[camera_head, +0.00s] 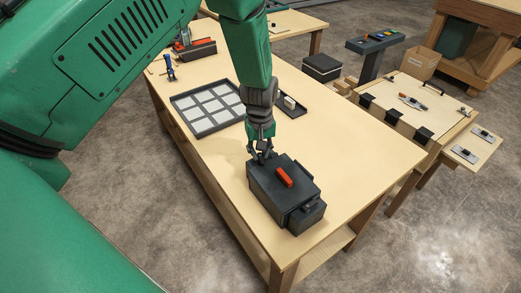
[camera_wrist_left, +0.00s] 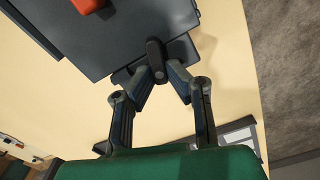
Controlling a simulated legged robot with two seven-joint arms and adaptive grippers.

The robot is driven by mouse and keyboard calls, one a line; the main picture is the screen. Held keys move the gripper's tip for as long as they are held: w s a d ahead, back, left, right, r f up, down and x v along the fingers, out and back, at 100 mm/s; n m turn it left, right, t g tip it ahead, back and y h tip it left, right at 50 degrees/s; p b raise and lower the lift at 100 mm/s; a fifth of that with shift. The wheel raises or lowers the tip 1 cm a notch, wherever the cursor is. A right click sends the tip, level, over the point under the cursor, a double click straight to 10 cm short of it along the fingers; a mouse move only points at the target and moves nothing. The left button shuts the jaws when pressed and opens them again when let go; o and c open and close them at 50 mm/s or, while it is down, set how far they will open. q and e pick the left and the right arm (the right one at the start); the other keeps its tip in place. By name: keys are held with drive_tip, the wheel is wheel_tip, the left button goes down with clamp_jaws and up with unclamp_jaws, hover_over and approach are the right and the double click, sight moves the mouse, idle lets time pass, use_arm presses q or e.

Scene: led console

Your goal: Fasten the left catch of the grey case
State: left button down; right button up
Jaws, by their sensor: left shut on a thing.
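The grey case (camera_head: 279,201) stands at the near end of the wooden table, with its lid down and a red handle (camera_head: 284,176) on top. It also fills the upper part of the left wrist view (camera_wrist_left: 120,32). My left gripper (camera_head: 262,155) is at one side of the case. In the left wrist view its fingertips (camera_wrist_left: 160,74) are closed on a small dark catch (camera_wrist_left: 154,53) at the case's edge. Another catch (camera_head: 308,207) shows on the opposite side in the head view. My right gripper is in neither view.
A tray with pale squares (camera_head: 208,107) and a small dark tray (camera_head: 291,107) lie on the table (camera_head: 199,146) beyond the case. A blue-handled tool (camera_head: 169,68) is farther back. A second bench (camera_head: 405,113) stands to the right, past a floor gap.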

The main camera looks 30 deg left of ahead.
sight(261, 155)
use_arm(q)
drive_tip(key=shift+s+d+f+n+p, duration=0.1)
drive_tip(key=shift+s+n+p, duration=0.1)
drive_tip(key=shift+n, duration=0.75)
drive_tip(key=shift+s+d+f+n+p, duration=0.1)
drive_tip(key=shift+n+p, duration=0.05)
drive_tip(key=shift+n, duration=0.8)
drive_tip(key=c, duration=1.6)
unclamp_jaws()
drive_tip(key=shift+w, duration=0.2)
drive_tip(key=shift+r, duration=0.2)
drive_tip(key=shift+w+a+r, duration=0.1)
drive_tip(key=shift+r, duration=0.05)
wheel_tip(261, 155, up, 12)
drive_tip(key=shift+f, duration=0.25)
